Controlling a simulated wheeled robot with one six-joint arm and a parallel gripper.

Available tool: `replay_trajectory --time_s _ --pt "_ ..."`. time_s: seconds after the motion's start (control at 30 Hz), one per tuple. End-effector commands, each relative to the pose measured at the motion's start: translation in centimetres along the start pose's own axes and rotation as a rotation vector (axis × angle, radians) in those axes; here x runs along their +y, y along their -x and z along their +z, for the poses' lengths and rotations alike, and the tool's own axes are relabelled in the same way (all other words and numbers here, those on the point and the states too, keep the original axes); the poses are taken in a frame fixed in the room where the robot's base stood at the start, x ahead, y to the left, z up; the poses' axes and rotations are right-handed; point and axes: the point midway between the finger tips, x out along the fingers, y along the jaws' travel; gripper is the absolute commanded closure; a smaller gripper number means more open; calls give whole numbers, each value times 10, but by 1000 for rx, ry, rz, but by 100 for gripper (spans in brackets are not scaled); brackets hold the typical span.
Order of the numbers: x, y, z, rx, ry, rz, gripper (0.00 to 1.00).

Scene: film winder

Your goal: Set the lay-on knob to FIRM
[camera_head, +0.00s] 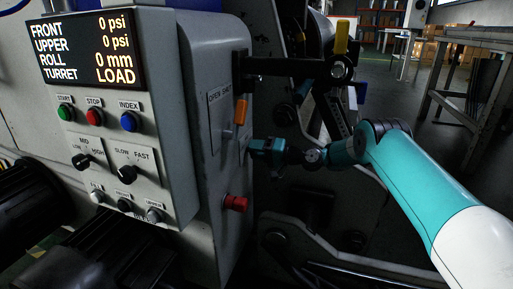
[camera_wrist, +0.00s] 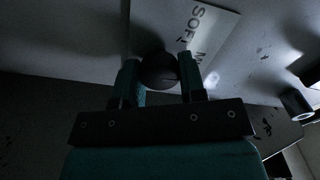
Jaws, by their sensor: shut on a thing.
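The lay-on knob (camera_wrist: 158,70) is a dark round knob on a light label plate (camera_wrist: 205,22). The plate reads SOFT and the start of another word beginning with M; FIRM cannot be read. My gripper (camera_wrist: 158,80) has one finger on each side of the knob and is shut on it. In the head view my gripper (camera_head: 262,148) reaches from the right to the side face of the grey machine housing. The knob itself is hidden there. Which mark the knob points to cannot be told.
An orange lever (camera_head: 240,111) sits just above my gripper, by an OPEN label. A red knob (camera_head: 235,203) sticks out below it. A dark bar with a yellow handle (camera_head: 341,37) is above my arm. The control panel (camera_head: 172,150) with display, buttons and knobs is at left.

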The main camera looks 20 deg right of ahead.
Motion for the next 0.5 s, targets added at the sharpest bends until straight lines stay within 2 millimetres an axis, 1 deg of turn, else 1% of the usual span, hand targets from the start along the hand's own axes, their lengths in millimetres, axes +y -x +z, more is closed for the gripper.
replay_trajectory --time_s 0.5 --pt "-1 -1 -2 4 -485 -1 86"
